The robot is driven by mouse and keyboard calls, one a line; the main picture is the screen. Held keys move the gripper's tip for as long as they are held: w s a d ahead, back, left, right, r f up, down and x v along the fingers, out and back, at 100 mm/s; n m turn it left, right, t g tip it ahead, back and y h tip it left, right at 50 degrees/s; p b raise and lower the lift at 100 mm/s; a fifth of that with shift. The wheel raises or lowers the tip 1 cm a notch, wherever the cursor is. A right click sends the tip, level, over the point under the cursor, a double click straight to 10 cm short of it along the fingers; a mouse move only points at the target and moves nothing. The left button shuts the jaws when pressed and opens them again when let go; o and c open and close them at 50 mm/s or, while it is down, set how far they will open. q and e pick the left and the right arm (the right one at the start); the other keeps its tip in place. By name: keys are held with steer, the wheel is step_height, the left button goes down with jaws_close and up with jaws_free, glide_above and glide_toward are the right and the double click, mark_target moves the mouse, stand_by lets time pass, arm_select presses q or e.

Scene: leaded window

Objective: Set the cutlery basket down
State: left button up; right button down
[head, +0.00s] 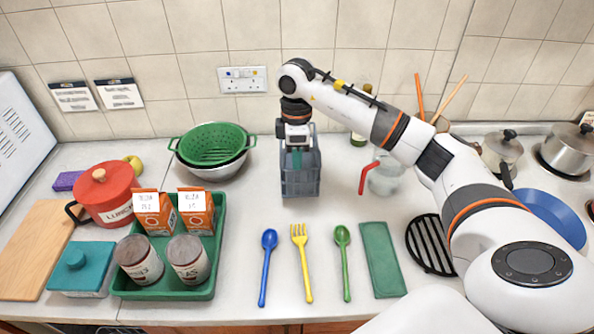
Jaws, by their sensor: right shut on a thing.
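The cutlery basket (300,182) is a grey-blue slatted box near the middle of the white counter, towards the back. It looks upright. My right gripper (298,152) reaches down from above and is shut on the basket at its top middle. The fingertips are partly hidden by the wrist and basket. I cannot tell whether the basket's bottom touches the counter. My left gripper is not in the head view.
Blue, yellow (301,262) and green spoons and fork lie in front, beside a green cloth (382,260). A jug (383,178) stands right of the basket.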

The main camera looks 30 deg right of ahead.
mark_target(297, 181)
step_height(297, 181, down, 4)
steer(key=shift+s+r+p, duration=0.1)
steer(key=shift+p, duration=0.45)
steer(key=shift+f, duration=0.35)
steer(key=c, duration=1.5)
jaws_free()
steer(key=shift+r+b, duration=0.3)
steer(key=shift+r, duration=0.25)
steer(key=shift+w+d+r+b, duration=0.2)
steer(key=shift+r+b, duration=0.4)
steer(key=shift+r, duration=2.15)
steer(key=shift+w+d+r+b, duration=0.15)
steer(key=shift+r+b, duration=0.4)
steer(key=shift+r, duration=2.2)
steer(key=shift+a+f, duration=0.1)
steer(key=shift+a, duration=0.05)
